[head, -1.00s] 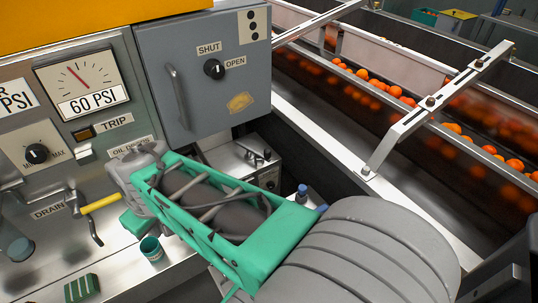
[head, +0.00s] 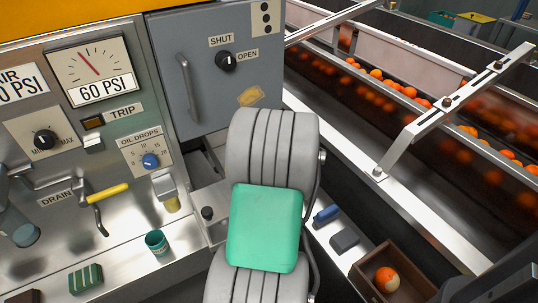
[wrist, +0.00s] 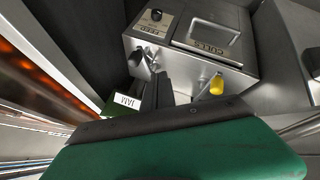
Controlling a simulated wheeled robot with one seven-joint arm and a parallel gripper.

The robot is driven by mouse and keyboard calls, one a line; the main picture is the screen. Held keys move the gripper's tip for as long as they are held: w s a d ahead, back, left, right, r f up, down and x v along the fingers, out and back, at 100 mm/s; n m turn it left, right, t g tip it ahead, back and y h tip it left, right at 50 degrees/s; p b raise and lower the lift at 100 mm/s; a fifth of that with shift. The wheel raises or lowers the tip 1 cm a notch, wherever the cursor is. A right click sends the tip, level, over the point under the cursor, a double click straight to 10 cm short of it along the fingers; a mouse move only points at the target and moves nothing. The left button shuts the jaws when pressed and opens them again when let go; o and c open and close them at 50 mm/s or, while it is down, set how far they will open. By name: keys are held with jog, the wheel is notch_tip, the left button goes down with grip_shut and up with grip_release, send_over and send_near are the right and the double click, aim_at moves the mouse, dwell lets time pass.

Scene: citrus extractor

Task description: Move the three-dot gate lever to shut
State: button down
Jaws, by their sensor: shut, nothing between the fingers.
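A grey cabinet (head: 196,97) in the head view bears a plate with dark dots (head: 265,17) at its top right. On its door is a black rotary knob (head: 226,61) between the labels SHUT and OPEN; its pointer seems turned toward OPEN. In the wrist view my gripper (wrist: 157,103) is shut and empty, its dark fingers in front of a metal box (wrist: 195,65). A black-knobbed lever (wrist: 137,57) is left of the fingers, a yellow-knobbed lever (wrist: 216,85) right of them. No dots show by either lever. My arm hides the gripper in the head view.
The box has a CULLS drawer handle (wrist: 215,31) and a FEED knob (wrist: 156,14). A JAM label (wrist: 127,100) is close left of the fingers. A conveyor with oranges (head: 410,91) runs at right. A brown tray (head: 361,277) holds an orange. A green cup (head: 156,242) stands left.

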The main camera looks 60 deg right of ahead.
jog(key=w+d+f+b, duration=0.3)
jog(key=w+d+f, duration=0.1)
jog(key=d+f, duration=0.4)
jog(key=shift+w+d, duration=0.2)
jog(key=shift+d, duration=0.1)
